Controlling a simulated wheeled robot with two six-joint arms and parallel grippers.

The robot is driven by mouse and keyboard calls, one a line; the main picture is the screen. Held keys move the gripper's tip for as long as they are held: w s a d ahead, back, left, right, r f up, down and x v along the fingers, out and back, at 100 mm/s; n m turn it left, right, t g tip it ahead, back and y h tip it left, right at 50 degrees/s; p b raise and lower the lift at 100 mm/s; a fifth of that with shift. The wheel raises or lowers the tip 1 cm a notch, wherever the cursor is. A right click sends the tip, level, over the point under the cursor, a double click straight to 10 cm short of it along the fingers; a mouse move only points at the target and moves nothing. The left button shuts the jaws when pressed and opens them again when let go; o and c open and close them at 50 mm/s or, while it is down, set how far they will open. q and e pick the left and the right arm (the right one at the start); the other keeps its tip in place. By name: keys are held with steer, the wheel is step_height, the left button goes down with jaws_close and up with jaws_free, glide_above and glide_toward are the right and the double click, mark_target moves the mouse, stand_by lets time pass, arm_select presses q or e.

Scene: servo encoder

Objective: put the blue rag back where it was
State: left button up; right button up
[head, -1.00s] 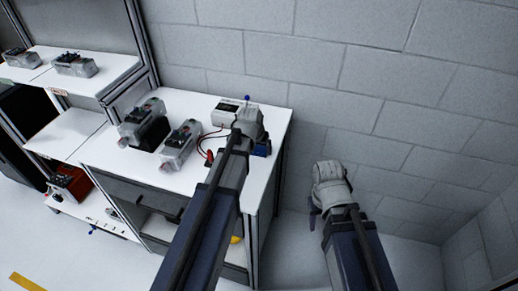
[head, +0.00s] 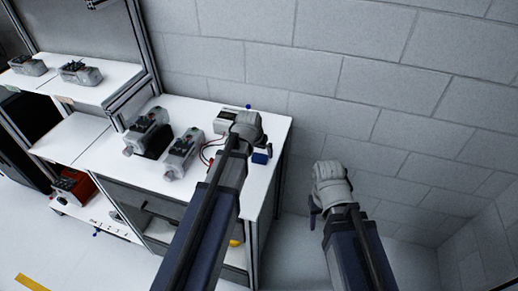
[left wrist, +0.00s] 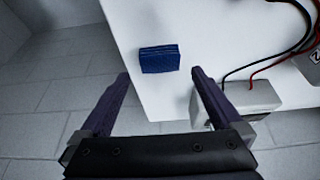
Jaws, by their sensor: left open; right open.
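The blue rag (head: 261,157) is a small folded block on the white bench top, near its right end. In the left wrist view the rag (left wrist: 159,58) lies just beyond the fingertips and lines up with the gap between them. My left gripper (left wrist: 160,75) is open and empty, with a finger to either side of that gap. In the head view my left gripper (head: 246,128) is over the bench beside the rag, its fingers mostly hidden. My right gripper (head: 328,190) is open, off the bench to the right, near the wall, holding nothing that I can see.
The white bench top (head: 268,127) also bears a white power supply (head: 229,118) with red and black leads, and two grey servo units (head: 184,153). A shelf with more units stands left. A block wall (head: 390,80) closes the back.

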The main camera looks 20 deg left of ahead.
arm_select(q)
steer(key=p+v, duration=0.6)
steer(key=v, duration=0.1)
steer(key=s+d+m+g, duration=0.1)
steer(key=s+d+g, duration=0.1)
steer(key=s+d, duration=0.4)
steer(key=s+d+f+m+g+y, duration=0.1)
steer(key=s+d+m+g, duration=0.1)
steer(key=s+d, duration=0.5)
steer(key=s+g, duration=0.1)
steer(key=s, duration=0.5)
steer(key=shift+d+f+y+b, duration=0.2)
steer(key=shift+d+y+b, duration=0.05)
steer(key=shift+y+b, duration=0.05)
steer(key=shift+a+f, duration=0.1)
